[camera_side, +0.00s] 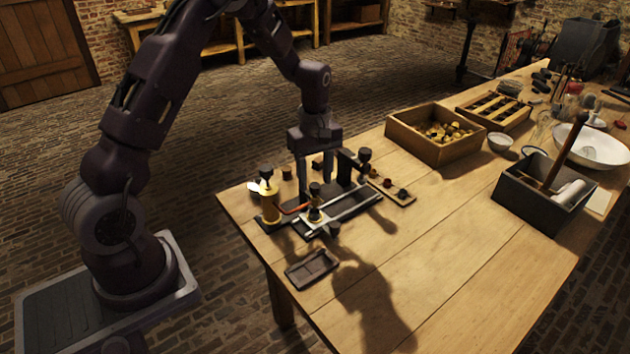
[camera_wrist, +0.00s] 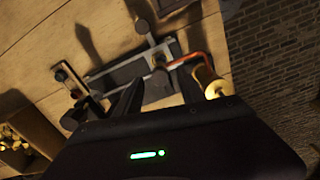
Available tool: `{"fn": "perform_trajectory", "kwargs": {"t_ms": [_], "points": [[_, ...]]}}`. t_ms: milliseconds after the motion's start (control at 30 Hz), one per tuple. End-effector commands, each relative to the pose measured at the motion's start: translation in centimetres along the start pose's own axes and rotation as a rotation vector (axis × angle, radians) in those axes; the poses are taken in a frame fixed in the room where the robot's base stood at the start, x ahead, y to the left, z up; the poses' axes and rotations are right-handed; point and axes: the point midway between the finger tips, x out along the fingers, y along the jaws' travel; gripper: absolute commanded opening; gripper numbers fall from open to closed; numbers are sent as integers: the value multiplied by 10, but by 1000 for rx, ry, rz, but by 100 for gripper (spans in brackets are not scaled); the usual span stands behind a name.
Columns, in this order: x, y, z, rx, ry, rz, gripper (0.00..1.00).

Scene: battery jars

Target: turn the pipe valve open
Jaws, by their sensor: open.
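The pipe assembly stands near the left corner of the wooden table, with a brass cylinder (camera_side: 269,205) joined to a copper-red pipe (camera_side: 297,210). In the wrist view the red pipe (camera_wrist: 184,60) bends into the brass cylinder (camera_wrist: 213,83). A dark-topped fitting (camera_side: 315,214) sits at the pipe's other end; which part is the valve handle I cannot tell. My gripper (camera_side: 315,178) points down above the assembly, its two fingers apart and nothing visible between them. In the wrist view my gripper (camera_wrist: 114,98) partly covers the dark base behind it.
A small dark tray (camera_side: 312,268) lies in front. Dark upright blocks and a black-topped post (camera_side: 364,158) stand close to the right finger. A wooden box of brass pieces (camera_side: 434,146) and a grey box (camera_side: 530,205) are farther right. The table's front middle is clear.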

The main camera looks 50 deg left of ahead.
Motion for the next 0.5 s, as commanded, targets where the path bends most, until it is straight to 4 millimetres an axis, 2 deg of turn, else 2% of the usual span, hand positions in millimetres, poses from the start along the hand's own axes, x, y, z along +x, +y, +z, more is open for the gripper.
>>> {"fn": "perform_trajectory", "kwargs": {"t_ms": [133,367,500], "points": [[13,0,1,2,-1,-1,47],[14,0,1,3,0,1,47],[14,0,1,4,0,0,19]]}}
